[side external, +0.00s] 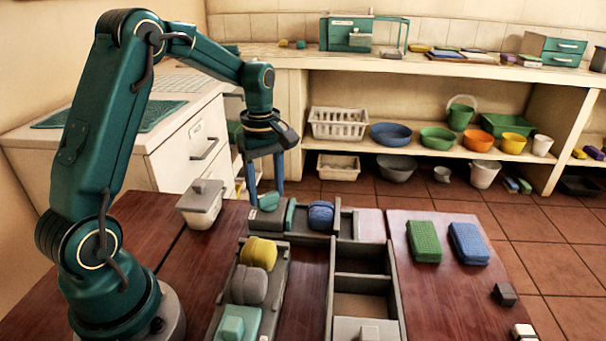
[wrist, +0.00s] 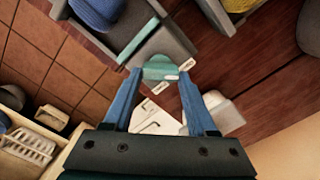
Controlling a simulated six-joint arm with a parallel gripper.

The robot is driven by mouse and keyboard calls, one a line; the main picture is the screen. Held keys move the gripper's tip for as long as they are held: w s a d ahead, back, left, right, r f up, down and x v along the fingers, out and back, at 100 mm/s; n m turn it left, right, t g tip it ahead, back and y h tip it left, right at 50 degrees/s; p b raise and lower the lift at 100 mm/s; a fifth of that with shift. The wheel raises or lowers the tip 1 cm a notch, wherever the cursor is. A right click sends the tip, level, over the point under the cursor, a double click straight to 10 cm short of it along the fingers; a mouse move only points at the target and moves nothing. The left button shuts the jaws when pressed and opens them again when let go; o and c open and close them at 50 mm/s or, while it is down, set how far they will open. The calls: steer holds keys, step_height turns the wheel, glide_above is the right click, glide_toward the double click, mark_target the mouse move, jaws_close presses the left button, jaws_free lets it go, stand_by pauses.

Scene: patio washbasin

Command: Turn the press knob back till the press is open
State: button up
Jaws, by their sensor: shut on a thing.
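The press (side external: 271,221) is a low grey frame at the back of the dark red table, with a blue sponge (side external: 321,215) lying in it. The teal press knob (side external: 268,201) is at its left end. My gripper (side external: 265,197) points down over that end, with its two blue fingers on either side of the knob. In the wrist view the knob (wrist: 160,67) sits between the fingertips (wrist: 160,75), and the gripper is shut on it. The sponge (wrist: 97,12) shows at the top left there. How tightly the press plate bears on the sponge cannot be told.
A grey tray (side external: 217,322) with yellow, grey and teal pieces stands in front of the press. A grey divided box (side external: 362,258) is to its right. A lidded white tub (side external: 203,207) stands left of my gripper. Green (side external: 424,241) and blue (side external: 469,243) sponges lie farther right.

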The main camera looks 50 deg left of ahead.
mark_target(266, 193)
steer(key=o, duration=1.4)
steer(key=shift+c, duration=0.2)
steer(key=shift+r, duration=0.1)
steer(key=shift+r, duration=2.5)
